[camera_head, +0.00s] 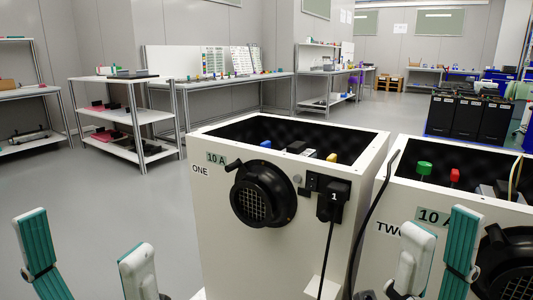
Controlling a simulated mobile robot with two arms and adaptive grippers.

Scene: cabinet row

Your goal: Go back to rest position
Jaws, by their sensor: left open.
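My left gripper (83,232) is at the lower left, with its teal-padded finger and white finger wide apart and nothing between them. My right gripper (441,220) is at the lower right, in front of the cabinet marked TWO (385,205). Its two fingers stand apart, with no held object visible between them. The cabinet marked ONE (215,225) stands between the two grippers. It has a round black fan (263,194) and a black plug marked 1 (333,200) with a cable hanging down. The lower parts of both grippers are cut off by the frame.
Cabinet TWO has a green knob (424,168) and a red knob (455,175) at its top. A black cable (372,225) runs between the cabinets. Shelves (125,113) and a workbench (230,83) stand behind. The grey floor (110,205) at left is clear.

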